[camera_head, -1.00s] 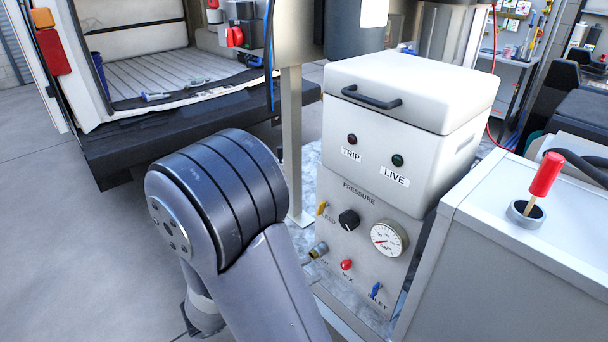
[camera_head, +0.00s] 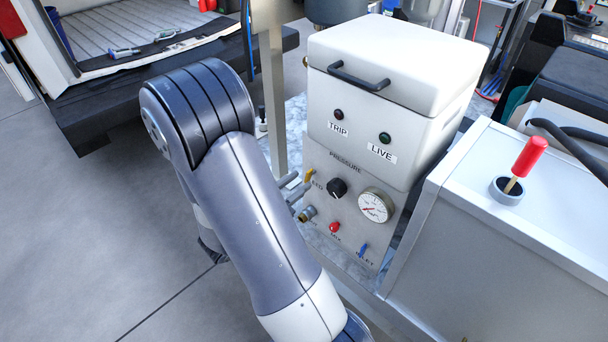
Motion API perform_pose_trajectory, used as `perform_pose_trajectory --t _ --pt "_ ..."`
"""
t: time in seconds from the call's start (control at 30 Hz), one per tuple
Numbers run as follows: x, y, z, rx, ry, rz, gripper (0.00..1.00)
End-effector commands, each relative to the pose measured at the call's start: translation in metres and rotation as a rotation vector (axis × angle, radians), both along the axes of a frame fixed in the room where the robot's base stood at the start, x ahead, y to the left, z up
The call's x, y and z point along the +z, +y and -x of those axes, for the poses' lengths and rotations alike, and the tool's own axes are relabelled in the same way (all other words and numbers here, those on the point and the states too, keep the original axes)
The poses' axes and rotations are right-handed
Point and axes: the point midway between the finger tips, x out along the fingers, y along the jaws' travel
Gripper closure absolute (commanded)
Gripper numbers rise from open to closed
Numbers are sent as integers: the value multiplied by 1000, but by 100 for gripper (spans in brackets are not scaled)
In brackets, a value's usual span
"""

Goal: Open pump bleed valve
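The pump panel (camera_head: 345,235) is a light grey box front below a white lidded case. The bleed valve (camera_head: 309,177) has a small yellow lever at the panel's upper left; its label is partly hidden. My gripper (camera_head: 294,187) shows only as grey finger-like tips just left of the yellow lever, coming out from behind my arm. Whether the tips touch the lever, or how far apart they are, I cannot tell. The rest of my gripper is hidden behind my arm.
A metal post (camera_head: 273,100) stands behind my arm. A metal cabinet (camera_head: 520,250) with a red-handled lever (camera_head: 527,160) stands right.

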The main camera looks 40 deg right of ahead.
Motion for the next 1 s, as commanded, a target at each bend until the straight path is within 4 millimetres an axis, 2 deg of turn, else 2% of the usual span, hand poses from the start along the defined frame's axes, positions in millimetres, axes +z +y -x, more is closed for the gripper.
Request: perform_pose_trajectory --t 0.1,0.3,0.67,1.0 --pt "1 -15 0 -5 1 0 72" --pt "0 -28 -2 -1 1 0 72" --pt "0 -31 -2 0 0 0 72" --pt "0 -30 -2 -1 0 0 100"
